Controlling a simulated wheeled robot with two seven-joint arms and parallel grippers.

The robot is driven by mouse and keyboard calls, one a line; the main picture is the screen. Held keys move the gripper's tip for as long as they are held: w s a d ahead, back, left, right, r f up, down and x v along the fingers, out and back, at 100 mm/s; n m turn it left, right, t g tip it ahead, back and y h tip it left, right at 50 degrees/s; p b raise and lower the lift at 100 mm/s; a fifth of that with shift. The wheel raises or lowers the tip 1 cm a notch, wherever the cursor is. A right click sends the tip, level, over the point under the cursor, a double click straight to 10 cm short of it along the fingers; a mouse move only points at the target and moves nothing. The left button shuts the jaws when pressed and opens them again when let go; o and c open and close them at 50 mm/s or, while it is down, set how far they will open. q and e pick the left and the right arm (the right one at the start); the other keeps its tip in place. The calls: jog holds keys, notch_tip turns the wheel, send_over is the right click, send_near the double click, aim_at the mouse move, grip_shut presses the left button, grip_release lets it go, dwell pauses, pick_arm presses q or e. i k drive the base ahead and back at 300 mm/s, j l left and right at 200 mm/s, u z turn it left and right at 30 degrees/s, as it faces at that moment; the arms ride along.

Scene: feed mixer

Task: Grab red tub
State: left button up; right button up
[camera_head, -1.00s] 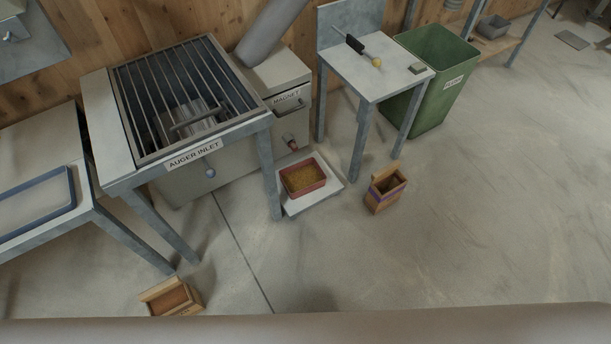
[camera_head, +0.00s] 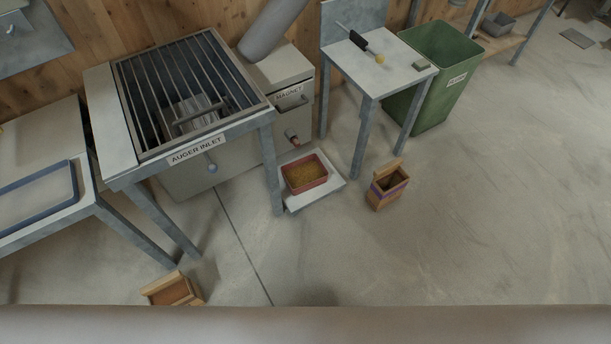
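The red tub (camera_head: 305,184) sits upright on a low white platform (camera_head: 326,191) on the floor. It holds a yellow-brown grainy feed (camera_head: 304,174). It stands to the right of a leg of the auger inlet table and below the spout of the magnet box. Neither of my grippers shows in the head view, so nothing of mine is seen touching the tub.
The auger inlet table (camera_head: 196,149) stands left, with the magnet box (camera_head: 290,98) behind the tub. A small table (camera_head: 372,67) and a green bin (camera_head: 437,85) stand right. Wooden boxes (camera_head: 387,186) (camera_head: 172,289) are on the floor. The right foreground floor is clear.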

aim_at(307, 173)
jog(key=i+l+u, duration=0.2)
jog(key=l, duration=0.15)
jog(key=i+l+u, duration=0.15)
jog(key=l, duration=0.2)
jog(key=i+l+u, duration=0.2)
jog(key=l, duration=0.2)
jog(key=i+l+u, duration=0.2)
jog(key=l, duration=0.2)
jog(key=k, duration=0.1)
